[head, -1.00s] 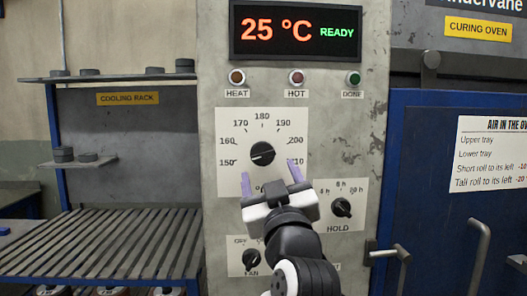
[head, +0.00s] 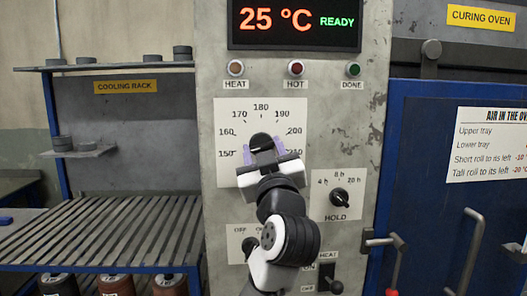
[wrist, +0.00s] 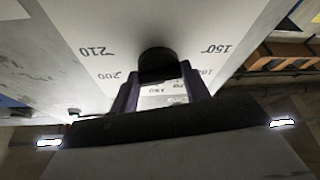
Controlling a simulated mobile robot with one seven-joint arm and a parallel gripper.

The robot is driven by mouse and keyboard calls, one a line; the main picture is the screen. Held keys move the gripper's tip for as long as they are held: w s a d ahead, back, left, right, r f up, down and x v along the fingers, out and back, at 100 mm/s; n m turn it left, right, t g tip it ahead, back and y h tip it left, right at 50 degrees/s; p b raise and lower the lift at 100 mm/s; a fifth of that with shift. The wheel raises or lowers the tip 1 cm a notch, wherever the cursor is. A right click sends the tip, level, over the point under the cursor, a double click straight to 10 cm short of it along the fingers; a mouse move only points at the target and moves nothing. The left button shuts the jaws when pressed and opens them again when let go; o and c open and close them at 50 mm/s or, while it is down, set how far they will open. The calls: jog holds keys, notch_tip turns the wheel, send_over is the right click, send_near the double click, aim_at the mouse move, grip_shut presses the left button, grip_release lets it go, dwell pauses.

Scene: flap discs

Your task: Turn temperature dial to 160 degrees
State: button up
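The temperature dial is a round black knob (head: 261,142) on a white scale plate (head: 226,112) marked from 150 up past 200. My gripper (head: 264,152) is in front of it, with a purple finger on each side of the knob. In the wrist view, the scale is upside down and the knob (wrist: 157,63) lies between the fingertips (wrist: 159,75). The fingers are apart; contact with the knob cannot be made out. The knob's pointer is hidden, so its setting cannot be read. My gripper covers the lower part of the plate.
The display (head: 296,20) reads 25 °C READY. The HOLD dial (head: 340,198) is to the right and a partly covered FAN dial (head: 248,246) is below. The blue oven door (head: 420,150) with handles is on the right. A cooling rack (head: 110,235) is on the left.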

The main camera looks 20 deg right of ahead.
jog(key=shift+c, duration=0.7)
jog(key=shift+m, duration=0.5)
jog(key=m+h, duration=0.2)
jog(key=m, duration=0.1)
jog(key=shift+a, duration=0.1)
jog(key=shift+a+m+g+h, duration=0.1)
jog(key=shift+m+g+h, duration=0.45)
jog(key=shift+m, duration=0.9)
jog(key=shift+m+g+h, duration=0.25)
jog(key=shift+m+h, duration=0.6)
jog(key=shift+m, duration=0.9)
jog(key=o, duration=1)
